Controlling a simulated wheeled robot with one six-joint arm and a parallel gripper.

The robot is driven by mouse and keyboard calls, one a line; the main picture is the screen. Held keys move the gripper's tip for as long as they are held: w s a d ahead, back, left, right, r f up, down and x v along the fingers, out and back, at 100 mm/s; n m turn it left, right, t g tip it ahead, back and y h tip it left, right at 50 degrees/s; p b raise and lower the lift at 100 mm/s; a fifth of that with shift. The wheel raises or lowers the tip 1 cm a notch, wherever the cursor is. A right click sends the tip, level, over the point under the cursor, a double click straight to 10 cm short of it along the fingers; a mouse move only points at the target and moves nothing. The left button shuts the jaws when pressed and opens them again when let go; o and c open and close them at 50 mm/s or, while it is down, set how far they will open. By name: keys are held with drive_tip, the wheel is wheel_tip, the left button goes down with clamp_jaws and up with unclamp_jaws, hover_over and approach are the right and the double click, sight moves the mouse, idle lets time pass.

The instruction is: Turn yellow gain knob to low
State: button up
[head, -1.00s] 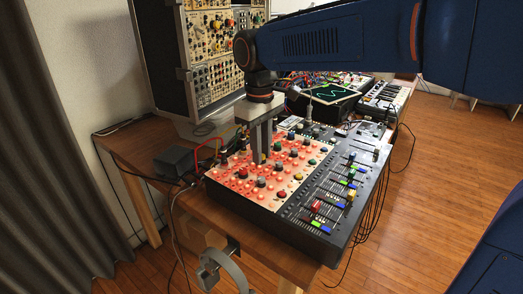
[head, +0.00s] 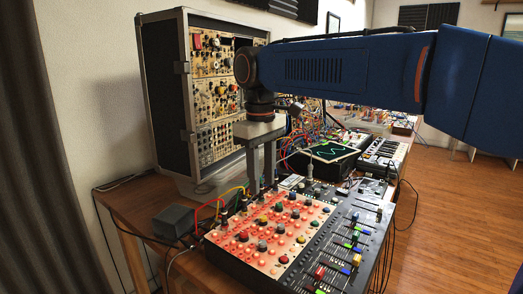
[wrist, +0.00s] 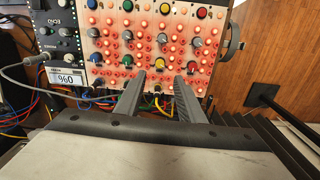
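In the head view my gripper (head: 262,188) points down near the panel's far edge.
Patch cables (head: 207,207) plug in along the panel's far left edge, close to my fingers. A black fader mixer (head: 350,240) adjoins the panel on the right. A tall rack case (head: 167,95) stands behind. A small display (wrist: 67,80) sits beside the panel.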

wheel_tip(320, 180, up, 7)
drive_tip(key=shift+r, duration=0.2)
drive_tip(key=shift+s, duration=0.15)
